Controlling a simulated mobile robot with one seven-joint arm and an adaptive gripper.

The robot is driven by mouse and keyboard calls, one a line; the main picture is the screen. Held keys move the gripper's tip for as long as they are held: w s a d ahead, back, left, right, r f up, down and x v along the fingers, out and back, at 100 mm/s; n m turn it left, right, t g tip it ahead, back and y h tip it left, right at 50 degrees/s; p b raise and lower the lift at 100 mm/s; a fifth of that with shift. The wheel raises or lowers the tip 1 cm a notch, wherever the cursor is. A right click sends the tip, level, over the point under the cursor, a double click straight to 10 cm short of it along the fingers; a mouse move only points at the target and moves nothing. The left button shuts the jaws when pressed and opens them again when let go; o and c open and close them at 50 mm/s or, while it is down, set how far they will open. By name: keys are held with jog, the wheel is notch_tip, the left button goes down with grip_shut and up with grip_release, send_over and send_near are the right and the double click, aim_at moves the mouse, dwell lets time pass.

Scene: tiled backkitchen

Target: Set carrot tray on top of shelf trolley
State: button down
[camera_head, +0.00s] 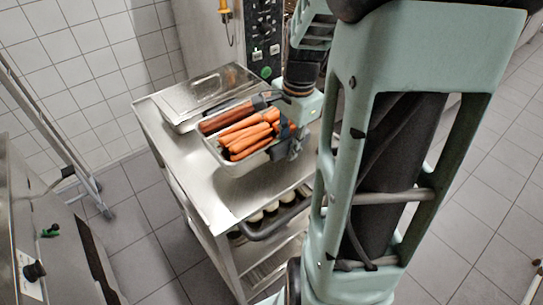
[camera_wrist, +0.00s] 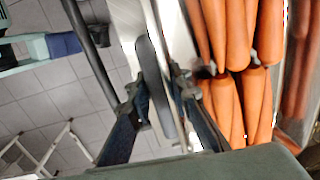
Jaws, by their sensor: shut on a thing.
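The carrot tray (camera_head: 233,168) is a shallow metal tray filled with orange carrots (camera_head: 250,138). In the head view it is over the top of the steel shelf trolley (camera_head: 212,200); I cannot tell whether its base touches the surface. My gripper (camera_head: 289,143) is at the tray's right side, shut on its edge. In the wrist view, my gripper (camera_wrist: 163,118) has its fingers on either side of the tray's metal rim, with carrots (camera_wrist: 232,60) to the right. My arm covers the trolley's right part.
Another metal tray or lidded pan (camera_head: 190,100) lies on the trolley top at the back left, close to the carrot tray. Round pale items (camera_head: 262,212) sit on a lower level. A steel cabinet (camera_head: 205,40) stands behind. The trolley's front top is bare.

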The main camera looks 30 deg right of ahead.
aim_at(277, 175)
jog(key=a+f, duration=0.2)
jog(key=shift+w+a+f, duration=0.1)
jog(key=shift+a+f, duration=0.05)
jog(key=shift+f, duration=0.25)
jog(key=shift+a+f, duration=0.2)
jog(key=shift+f, duration=1.55)
jog(key=shift+f+b, duration=0.15)
jog(key=shift+b, duration=0.2)
jog(key=c, duration=1.8)
grip_release()
jog(key=shift+o, duration=0.2)
jog(key=r, duration=0.8)
jog(key=s+r+p, duration=0.1)
jog(key=r, duration=0.3)
jog(key=shift+d+r, duration=0.15)
